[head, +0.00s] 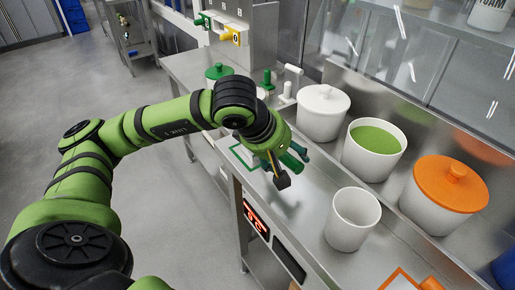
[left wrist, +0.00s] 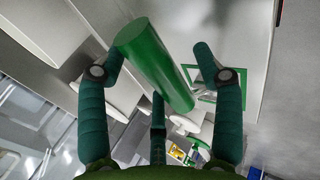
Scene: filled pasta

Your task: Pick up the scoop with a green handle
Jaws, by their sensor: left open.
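My left gripper (head: 286,164) is open over the counter, near the green square outline. In the left wrist view, its dark teal fingers (left wrist: 160,62) stand apart on either side of a thick green cylinder, which looks like the scoop's green handle (left wrist: 152,62). The handle runs slantwise between the fingers, and I cannot tell whether any finger touches it. In the head view, the green handle (head: 291,161) shows only partly beside the fingers. The scoop's bowl cannot be made out clearly. My right gripper is not in view.
On the steel counter stand a white lidded pot (head: 322,113), a pot of green filling (head: 374,148), an empty white pot (head: 352,220) and an orange-lidded pot (head: 446,195). A green-lidded pot (head: 218,73) stands behind my arm. A red display (head: 256,220) is on the front edge.

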